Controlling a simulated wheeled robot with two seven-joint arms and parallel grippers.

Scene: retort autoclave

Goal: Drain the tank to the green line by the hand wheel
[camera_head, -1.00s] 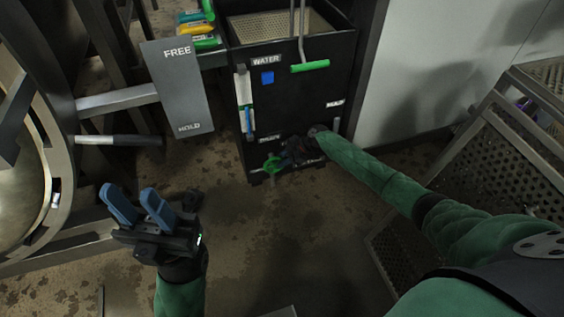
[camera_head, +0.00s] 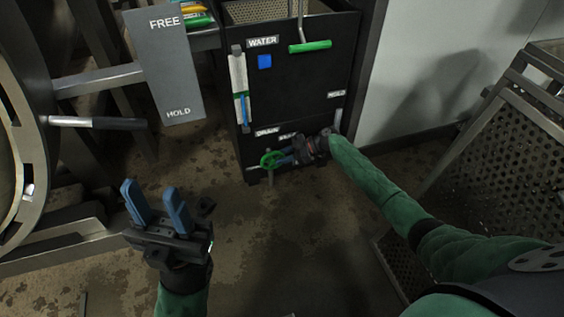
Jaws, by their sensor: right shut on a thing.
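The black water tank (camera_head: 305,85) stands upright at top centre in the head view. A small green hand wheel (camera_head: 270,162) sits low on its front, below the DRAIN label (camera_head: 267,132). My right gripper (camera_head: 284,159) reaches in from the right and is shut on the hand wheel; its fingers partly hide the wheel's right side. A sight gauge (camera_head: 238,75) runs down the tank's left front edge, with a blue column (camera_head: 243,108) in its lower part. My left gripper (camera_head: 152,192) is open and empty, lower left, away from the tank.
A grey FREE/HOLD plate (camera_head: 168,65) stands left of the tank, near a dark-handled lever (camera_head: 98,122). A green-handled rod (camera_head: 310,46) hangs on the tank front. A perforated metal rack (camera_head: 500,135) stands at right. The floor before the tank is clear.

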